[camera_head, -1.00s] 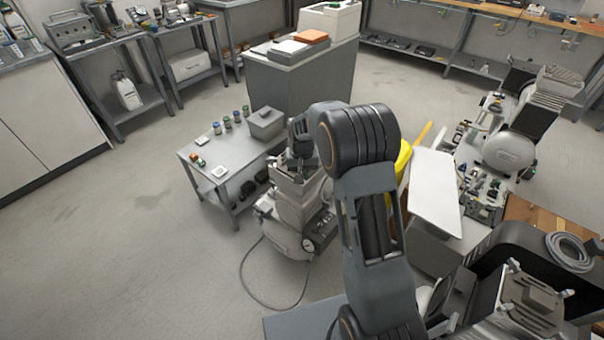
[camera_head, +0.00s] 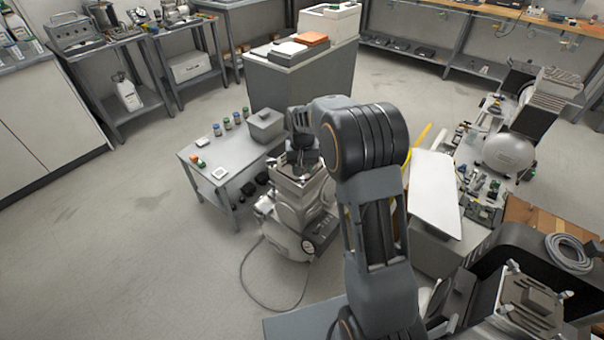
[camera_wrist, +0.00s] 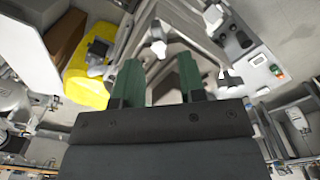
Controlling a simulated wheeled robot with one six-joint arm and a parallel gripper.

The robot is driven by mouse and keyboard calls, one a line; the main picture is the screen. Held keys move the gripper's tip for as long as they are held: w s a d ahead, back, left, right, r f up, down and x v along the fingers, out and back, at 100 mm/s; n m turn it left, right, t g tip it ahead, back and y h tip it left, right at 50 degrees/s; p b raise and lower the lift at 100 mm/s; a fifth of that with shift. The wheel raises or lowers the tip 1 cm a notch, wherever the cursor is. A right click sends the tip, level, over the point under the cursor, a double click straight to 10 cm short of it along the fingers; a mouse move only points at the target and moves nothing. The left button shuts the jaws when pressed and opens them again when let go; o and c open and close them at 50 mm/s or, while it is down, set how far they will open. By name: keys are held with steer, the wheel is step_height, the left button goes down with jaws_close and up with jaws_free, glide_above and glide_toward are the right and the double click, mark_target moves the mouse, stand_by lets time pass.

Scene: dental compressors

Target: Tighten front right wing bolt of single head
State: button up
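The single-head compressor (camera_head: 291,222) stands on the floor below my arm, its grey metal head (camera_head: 300,192) just under my gripper (camera_head: 304,158). In the wrist view my gripper (camera_wrist: 158,68) has two green fingers set apart with a gap between them, and nothing shows held in it. A pale wing bolt (camera_wrist: 158,46) on the grey head shows beyond the gap between the fingertips. I cannot tell whether the fingers touch the head.
A grey side table (camera_head: 225,163) with jars and a grey box (camera_head: 266,125) stands close behind the compressor on the left. A yellow object (camera_wrist: 88,78) is at the left in the wrist view. A cluttered workbench with a white panel (camera_head: 434,190) is to the right. The floor at left is clear.

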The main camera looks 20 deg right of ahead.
step_height(320, 180, up, 10)
steer(key=shift+p, duration=0.4)
stand_by(0.3)
steer(key=s+r+n+t+p, duration=0.1)
steer(key=s+r+p, duration=0.3)
steer(key=s, duration=0.8)
steer(key=s+r+n+t+p, duration=0.1)
steer(key=s+r+p, duration=0.3)
steer(key=s, duration=0.8)
step_height(320, 180, up, 2)
steer(key=shift+s+a+r+t, duration=0.1)
steer(key=shift+s+a+t, duration=0.15)
steer(key=shift+t, duration=0.55)
